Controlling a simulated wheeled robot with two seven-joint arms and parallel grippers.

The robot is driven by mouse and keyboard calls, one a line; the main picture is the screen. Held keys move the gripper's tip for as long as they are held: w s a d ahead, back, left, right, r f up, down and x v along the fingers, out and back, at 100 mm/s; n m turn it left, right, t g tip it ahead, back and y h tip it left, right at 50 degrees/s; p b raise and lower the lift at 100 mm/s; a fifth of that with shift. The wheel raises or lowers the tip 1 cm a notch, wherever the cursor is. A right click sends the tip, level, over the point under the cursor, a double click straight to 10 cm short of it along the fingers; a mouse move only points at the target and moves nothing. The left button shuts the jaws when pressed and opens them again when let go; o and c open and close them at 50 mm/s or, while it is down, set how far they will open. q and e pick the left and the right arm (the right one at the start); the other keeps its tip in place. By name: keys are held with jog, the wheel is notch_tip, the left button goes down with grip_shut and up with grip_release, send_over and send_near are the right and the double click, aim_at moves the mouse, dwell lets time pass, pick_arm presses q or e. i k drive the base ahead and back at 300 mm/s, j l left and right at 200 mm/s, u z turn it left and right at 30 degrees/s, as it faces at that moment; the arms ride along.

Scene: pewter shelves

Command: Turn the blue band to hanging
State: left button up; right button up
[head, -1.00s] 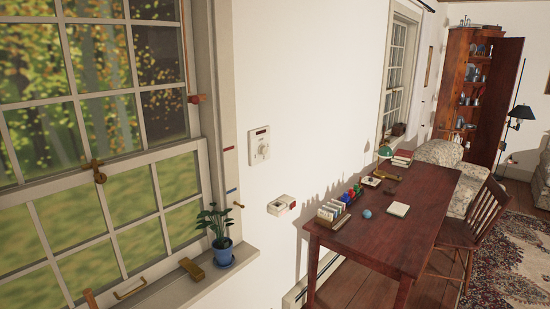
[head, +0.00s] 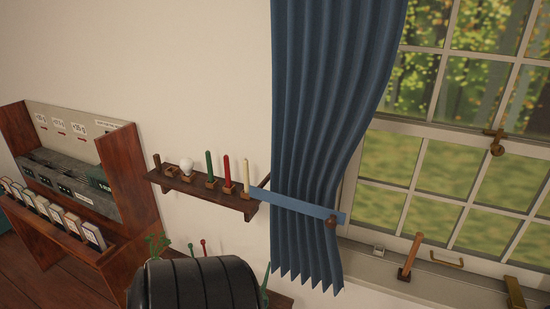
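A flat blue band (head: 292,203) runs across the lower part of a blue curtain (head: 315,110), sloping slightly down to the right. Its left end is by the small wall shelf, and its right end is at the curtain's right edge by the window. A round brown knob (head: 331,221) shows at that right end. The curtain is drawn in at the band and its pleats hang below it. Whether the band is fastened at either end cannot be told. Neither of my grippers is in view.
A small wooden shelf (head: 226,199) holds several candles and a white bulb. A black ridged rounded object (head: 195,286) stands below it. A wooden rack (head: 125,170) is at left. The window sill (head: 385,272) holds a wooden peg (head: 410,257) and brass fittings.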

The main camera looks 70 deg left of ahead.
aim_at(332, 218)
jog(key=u, duration=0.45)
jog(key=j+u, duration=0.1)
jog(key=u, duration=0.3)
jog(key=i+u, duration=0.1)
jog(key=u, duration=0.35)
jog(key=j+u, duration=0.1)
jog(key=u, duration=0.3)
